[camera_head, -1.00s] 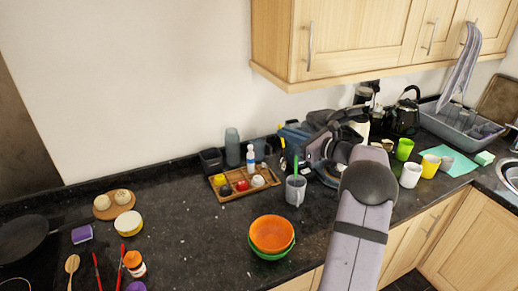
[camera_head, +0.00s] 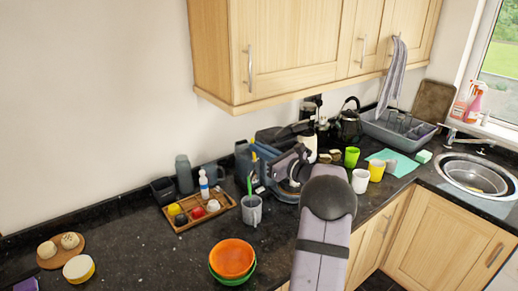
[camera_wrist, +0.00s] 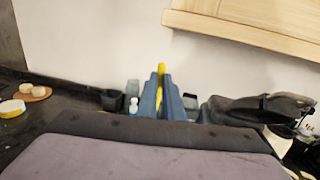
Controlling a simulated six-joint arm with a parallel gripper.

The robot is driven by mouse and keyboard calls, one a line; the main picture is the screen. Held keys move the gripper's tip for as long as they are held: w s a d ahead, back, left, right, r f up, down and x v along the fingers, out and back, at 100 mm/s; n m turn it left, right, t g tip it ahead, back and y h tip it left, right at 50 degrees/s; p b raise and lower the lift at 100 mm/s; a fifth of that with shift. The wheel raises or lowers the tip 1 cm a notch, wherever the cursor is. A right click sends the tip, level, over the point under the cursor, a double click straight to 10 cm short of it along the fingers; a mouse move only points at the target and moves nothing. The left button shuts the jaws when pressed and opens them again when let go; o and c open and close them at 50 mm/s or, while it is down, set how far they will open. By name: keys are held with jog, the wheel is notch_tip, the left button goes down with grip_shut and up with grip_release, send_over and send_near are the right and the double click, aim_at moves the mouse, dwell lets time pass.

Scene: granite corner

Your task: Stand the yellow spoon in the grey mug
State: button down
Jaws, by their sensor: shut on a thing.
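The grey mug (camera_head: 251,212) stands upright on the dark counter in the head view, with a green utensil (camera_head: 249,186) standing in it. My gripper (camera_head: 261,168) is just behind and above the mug, partly hidden by my own arm. In the wrist view its two blue fingers (camera_wrist: 160,97) are shut on the yellow spoon (camera_wrist: 161,70), whose yellow end sticks up above them. A bit of yellow also shows at the fingers in the head view. The spoon's lower end is hidden, and I cannot tell whether it is over the mug's opening.
A wooden tray (camera_head: 176,226) with small items is left of the mug. Stacked orange and green bowls (camera_head: 232,259) stand in front. White, yellow and green cups (camera_head: 360,181) stand to the right. A wall cupboard (camera_head: 290,50) hangs above.

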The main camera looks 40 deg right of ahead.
jog(key=shift+f+b, duration=4.7)
jog(key=shift+f, duration=2)
jog(key=c, duration=1.8)
grip_release()
jog(key=shift+c, duration=0.2)
jog(key=shift+s, duration=0.1)
jog(key=b, duration=0.3)
send_near(254, 178)
jog(key=shift+s+a, duration=0.1)
